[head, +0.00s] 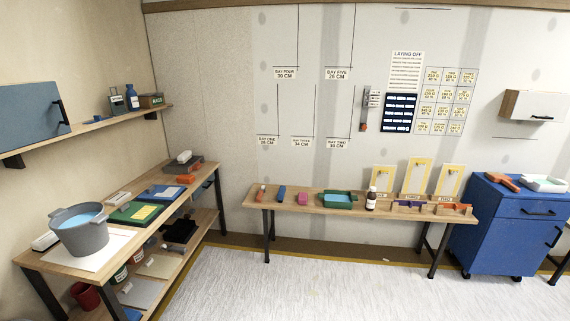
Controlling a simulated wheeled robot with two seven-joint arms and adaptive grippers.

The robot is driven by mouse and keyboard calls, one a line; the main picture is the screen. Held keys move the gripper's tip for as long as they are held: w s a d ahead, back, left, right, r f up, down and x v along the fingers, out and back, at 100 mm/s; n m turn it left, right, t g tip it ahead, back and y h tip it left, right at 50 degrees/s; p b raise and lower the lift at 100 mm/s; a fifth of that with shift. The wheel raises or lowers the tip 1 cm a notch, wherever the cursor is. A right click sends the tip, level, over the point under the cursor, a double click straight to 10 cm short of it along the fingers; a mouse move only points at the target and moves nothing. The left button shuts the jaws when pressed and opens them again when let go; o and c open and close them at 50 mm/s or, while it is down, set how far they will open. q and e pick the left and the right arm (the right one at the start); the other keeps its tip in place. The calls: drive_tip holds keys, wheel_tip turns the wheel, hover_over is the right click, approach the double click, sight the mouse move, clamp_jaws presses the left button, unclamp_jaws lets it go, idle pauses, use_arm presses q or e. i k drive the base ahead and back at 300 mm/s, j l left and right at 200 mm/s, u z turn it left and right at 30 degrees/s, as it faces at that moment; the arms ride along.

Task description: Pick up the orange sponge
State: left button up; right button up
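A small orange block (185,179), which looks like the orange sponge, lies on the left workbench (118,240). It is beside a blue flat item (160,193) and in front of a dark grey box (184,166) near the bench's far end. It is too small to make out its texture. Neither of my grippers shows in the head view.
A grey bucket (79,232) and a green tray (132,213) stand nearer on the workbench. A low bench (340,208) along the back wall holds several small items. A blue cabinet (498,230) with another orange object (503,181) stands right. The pale floor (340,290) is clear.

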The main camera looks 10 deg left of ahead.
sight(186, 179)
drive_tip(key=i+u, duration=0.15)
drive_tip(key=i, duration=0.65)
drive_tip(key=i+u, duration=0.25)
drive_tip(key=i, duration=0.15)
drive_tip(key=i+l+u, duration=0.1)
drive_tip(key=i+u, duration=1)
drive_tip(key=i+l+u, duration=0.25)
drive_tip(key=u, duration=0.2)
drive_tip(key=i+l+u, duration=0.3)
drive_tip(key=u, duration=0.15)
drive_tip(key=i+l+u, duration=0.45)
drive_tip(key=l, duration=0.2)
